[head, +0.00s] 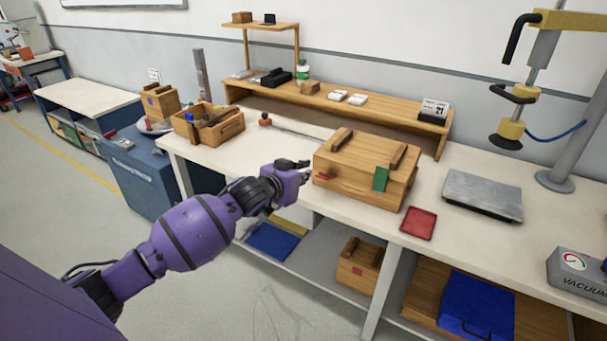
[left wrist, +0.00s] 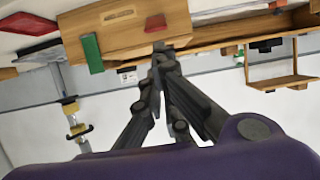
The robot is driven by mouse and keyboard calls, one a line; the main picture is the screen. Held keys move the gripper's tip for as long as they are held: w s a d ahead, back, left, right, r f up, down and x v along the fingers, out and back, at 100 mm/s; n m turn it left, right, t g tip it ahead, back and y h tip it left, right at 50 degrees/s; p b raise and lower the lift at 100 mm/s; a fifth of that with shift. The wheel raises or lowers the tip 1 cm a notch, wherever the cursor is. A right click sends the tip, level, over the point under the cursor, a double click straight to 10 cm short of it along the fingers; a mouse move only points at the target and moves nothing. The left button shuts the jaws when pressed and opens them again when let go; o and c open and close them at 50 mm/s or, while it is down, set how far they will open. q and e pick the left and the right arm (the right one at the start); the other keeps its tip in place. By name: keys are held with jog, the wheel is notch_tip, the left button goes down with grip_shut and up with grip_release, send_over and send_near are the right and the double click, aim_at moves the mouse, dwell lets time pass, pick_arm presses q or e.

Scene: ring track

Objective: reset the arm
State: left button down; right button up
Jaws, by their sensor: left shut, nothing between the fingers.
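My left arm is purple and reaches in from the left in the head view. Its dark left gripper (head: 304,167) is at the front edge of the workbench, just left of a wooden box (head: 350,185). The gripper is shut and empty, and its fingers (left wrist: 160,54) meet in the left wrist view. The box carries a red piece (head: 324,176) and a green piece (head: 380,179) on its front. They also show in the left wrist view, the red piece (left wrist: 155,23) close to the fingertips. I cannot tell whether the fingers touch the box. My right gripper is not in view.
A red tray (head: 418,223) and a grey plate (head: 482,196) lie right of the box on the white workbench (head: 285,150). An open wooden toolbox (head: 215,131) stands at its left end. A clamp stand (head: 556,183) is at the right. Free bench top lies behind the gripper.

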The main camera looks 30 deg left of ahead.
pick_arm(q)
jog(key=shift+r, duration=0.1)
jog(key=s+d+f+m+g+h, duration=0.15)
jog(key=s+d+f, duration=0.25)
jog(key=s+f, duration=0.4)
jog(key=s+d+f+m+y, duration=0.1)
jog(key=s+d+f+m, duration=0.1)
jog(key=s+d+f, duration=0.45)
jog(key=s+f+n+g, duration=0.1)
jog(key=s+f, duration=0.4)
jog(key=s, duration=0.5)
jog(key=s+d+f+n+g+y, duration=0.1)
jog(key=s+f, duration=0.5)
jog(key=s, duration=0.5)
jog(key=s+f+n+g, duration=0.2)
jog(key=s+f, duration=0.3)
jog(key=s, duration=0.6)
jog(key=shift+s+d+f, duration=0.15)
jog(key=shift+f, duration=0.05)
